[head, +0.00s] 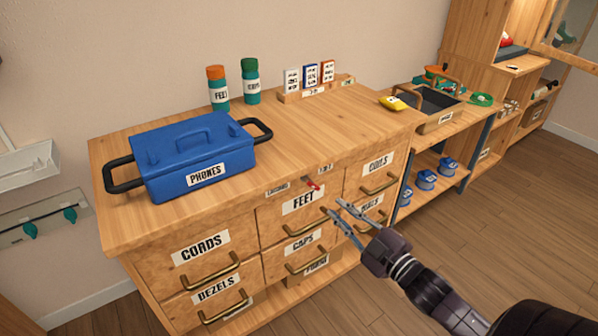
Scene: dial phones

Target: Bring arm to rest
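My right gripper (342,216) shows in the head view, its arm coming in from the lower right. Its two fingers are spread apart and hold nothing. It is in front of the wooden drawer cabinet, near the right end of the handle of the FEET drawer (290,213). I cannot tell whether a finger touches that handle. My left gripper is not in the view.
A blue PHONES box (190,157) with black handles stands on the cabinet top (300,130). Two labelled bottles (217,88) and a card rack (318,90) stand at the back. A lower workbench (440,117) stands at right. Open floor (510,215) lies right of the cabinet.

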